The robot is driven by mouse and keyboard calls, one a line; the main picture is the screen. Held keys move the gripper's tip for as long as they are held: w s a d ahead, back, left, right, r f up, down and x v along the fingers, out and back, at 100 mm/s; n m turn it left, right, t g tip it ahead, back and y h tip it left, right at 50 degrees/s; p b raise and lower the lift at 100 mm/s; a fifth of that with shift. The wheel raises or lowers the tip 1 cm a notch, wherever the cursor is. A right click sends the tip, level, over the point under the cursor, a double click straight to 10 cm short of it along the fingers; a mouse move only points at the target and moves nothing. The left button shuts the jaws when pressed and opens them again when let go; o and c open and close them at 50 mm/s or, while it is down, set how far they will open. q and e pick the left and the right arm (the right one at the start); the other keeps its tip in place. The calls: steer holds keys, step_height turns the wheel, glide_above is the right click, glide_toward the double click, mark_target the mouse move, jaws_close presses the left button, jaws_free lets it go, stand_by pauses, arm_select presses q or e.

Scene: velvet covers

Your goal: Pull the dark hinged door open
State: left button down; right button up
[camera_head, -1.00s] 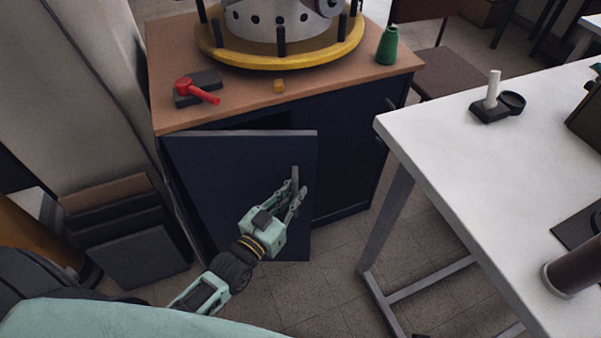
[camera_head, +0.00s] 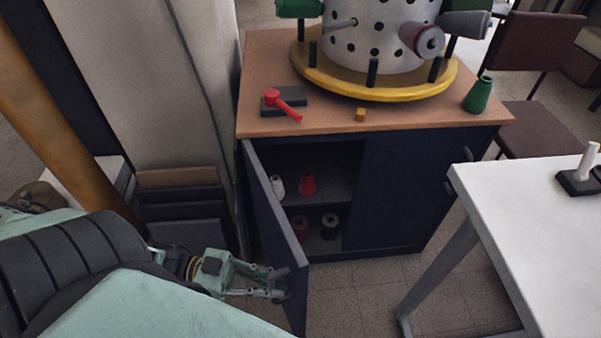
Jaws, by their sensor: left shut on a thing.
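The dark hinged door (camera_head: 273,226) of the low cabinet stands well open, swung out toward me on its left side. My left gripper (camera_head: 279,284) is at the door's outer face near its free edge, shut on the handle, which is mostly hidden by the fingers. The cabinet's inside (camera_head: 330,171) shows two shelf levels with several small spools. The right cabinet door (camera_head: 405,190) is shut. My right gripper is not in view.
A white table (camera_head: 530,230) stands at the right, its leg near the cabinet. Dark panels (camera_head: 180,212) lean by the wall at the left. The cabinet top (camera_head: 330,122) bears a red hammer-like tool (camera_head: 283,104), a green bottle (camera_head: 478,95) and a machine on a yellow ring.

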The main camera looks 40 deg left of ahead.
arm_select(q)
steer(key=shift+s+a+m+g+h+b, duration=0.25)
steer(key=shift+s+a+m+g, duration=0.3)
steer(key=shift+s+a+g, duration=0.4)
steer(key=shift+s+a+m+g+h+b, duration=0.15)
steer(key=shift+s+a+m+g+h, duration=0.35)
steer(key=shift+s+a, duration=0.6)
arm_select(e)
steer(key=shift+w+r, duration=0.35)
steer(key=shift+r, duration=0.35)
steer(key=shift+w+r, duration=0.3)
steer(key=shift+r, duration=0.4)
arm_select(q)
steer(key=shift+s+d, duration=0.1)
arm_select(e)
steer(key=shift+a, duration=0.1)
arm_select(q)
steer(key=c, duration=2)
jaws_free()
steer(key=shift+c, duration=0.2)
steer(key=v, duration=1.2)
steer(key=shift+r, duration=0.2)
